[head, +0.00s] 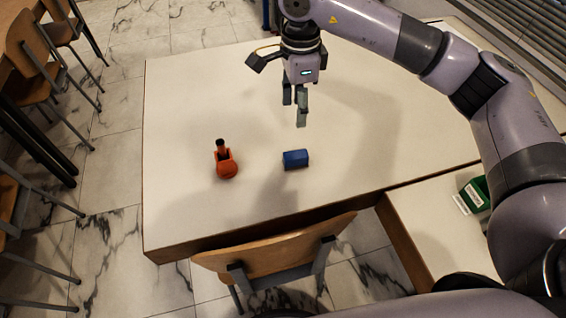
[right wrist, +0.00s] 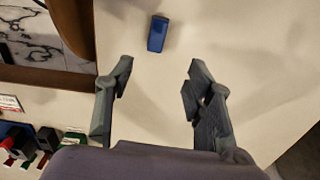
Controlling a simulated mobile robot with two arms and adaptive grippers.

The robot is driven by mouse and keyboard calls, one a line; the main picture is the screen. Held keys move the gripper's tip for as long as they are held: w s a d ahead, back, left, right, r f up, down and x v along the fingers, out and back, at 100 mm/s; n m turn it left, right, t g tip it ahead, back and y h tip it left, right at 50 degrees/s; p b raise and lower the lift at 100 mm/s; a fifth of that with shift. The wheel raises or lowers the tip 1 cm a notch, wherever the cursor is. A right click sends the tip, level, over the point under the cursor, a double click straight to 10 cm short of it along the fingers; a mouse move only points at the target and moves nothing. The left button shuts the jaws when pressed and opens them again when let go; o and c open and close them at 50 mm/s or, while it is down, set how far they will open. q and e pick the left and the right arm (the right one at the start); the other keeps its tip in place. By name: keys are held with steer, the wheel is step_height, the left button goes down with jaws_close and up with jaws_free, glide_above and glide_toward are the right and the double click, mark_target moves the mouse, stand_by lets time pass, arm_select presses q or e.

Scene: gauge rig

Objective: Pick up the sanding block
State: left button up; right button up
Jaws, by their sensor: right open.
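A small blue block (head: 296,159), which I take to be the sanding block, lies on the white table (head: 190,100) near its front edge. My right gripper (head: 294,108) is above the table, beyond the block in the head view, pointing down. In the right wrist view the block (right wrist: 157,33) lies past the fingertips, near the top edge, and is not between the fingers. The right gripper (right wrist: 161,75) is open and empty there, with its fingers wide apart. My left gripper is out of view.
An orange tool with a black upright part (head: 226,165) stands left of the block. A wooden chair (head: 270,250) is tucked at the table's front edge.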

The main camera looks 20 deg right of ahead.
step_height(320, 180, down, 6)
steer(key=p, duration=0.2)
glide_above(296, 154)
steer(key=f, duration=0.4)
steer(key=shift+w+f, duration=0.15)
steer(key=shift+w, duration=0.05)
steer(key=shift+d+f, duration=0.1)
steer(key=shift+f, duration=0.4)
steer(key=shift+s+f, duration=0.1)
steer(key=shift+f, duration=0.25)
step_height(296, 154, down, 4)
steer(key=shift+s+r+p, duration=0.15)
steer(key=shift+r+p, duration=0.05)
steer(key=shift+p, duration=0.25)
steer(key=shift+f, duration=0.3)
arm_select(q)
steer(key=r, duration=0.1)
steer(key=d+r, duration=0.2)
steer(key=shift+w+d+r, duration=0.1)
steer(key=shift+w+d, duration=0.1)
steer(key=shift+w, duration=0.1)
arm_select(e)
steer(key=shift+f, duration=0.1)
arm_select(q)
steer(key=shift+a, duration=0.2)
arm_select(e)
jaws_close()
